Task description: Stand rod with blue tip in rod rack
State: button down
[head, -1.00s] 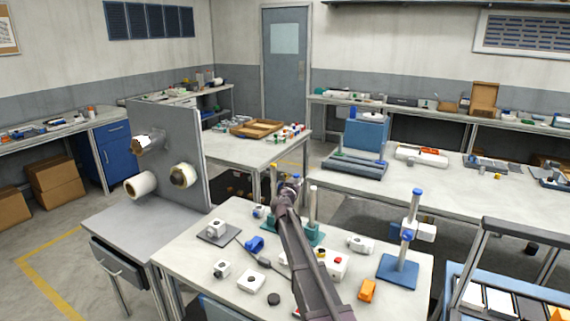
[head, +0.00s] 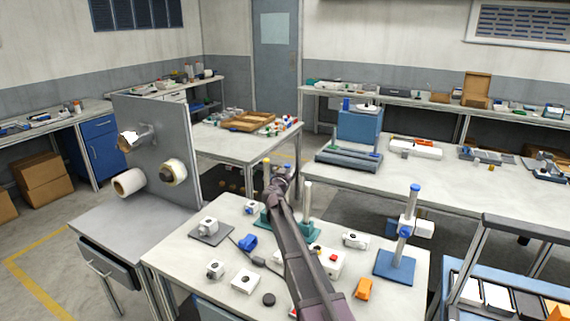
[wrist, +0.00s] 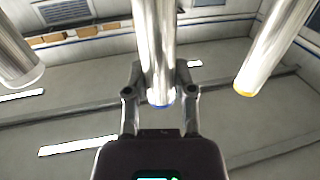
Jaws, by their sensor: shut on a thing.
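My gripper (head: 283,187) is shut on the rod with blue tip (wrist: 158,55), near its tip end. The wrist view, which looks up toward the ceiling, shows this shiny metal rod between the two fingers, its blue tip (wrist: 161,102) just above the palm. In the head view, my arm covers most of this rod, and its foot is hidden. The teal rod rack (head: 306,236) stands on the front table, partly behind my arm. A yellow-tipped rod (head: 267,172) and a plain metal rod (head: 308,197) stand at the rack, either side of my gripper.
A blue-based stand (head: 394,267) with a clamp is to the right. An orange block (head: 363,289), a dark disc (head: 268,299) and several small white devices lie around the rack. A grey panel (head: 160,150) with spools stands at left.

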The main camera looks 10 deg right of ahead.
aim_at(287, 165)
jog(key=shift+a+r+p, duration=0.15)
jog(key=shift+r+p, duration=1.4)
jog(key=shift+r, duration=0.25)
jog(key=shift+f, duration=0.1)
notch_tip(287, 165, down, 10)
jog(key=b, duration=0.9)
jog(key=shift+r+b, duration=0.2)
jog(key=shift+b, duration=0.2)
jog(key=shift+f, duration=0.15)
jog(key=shift+f+b, duration=2.05)
jog(key=shift+b, duration=0.15)
jog(key=shift+c, duration=1.9)
grip_release()
jog(key=shift+r, duration=0.1)
jog(key=shift+s, duration=0.1)
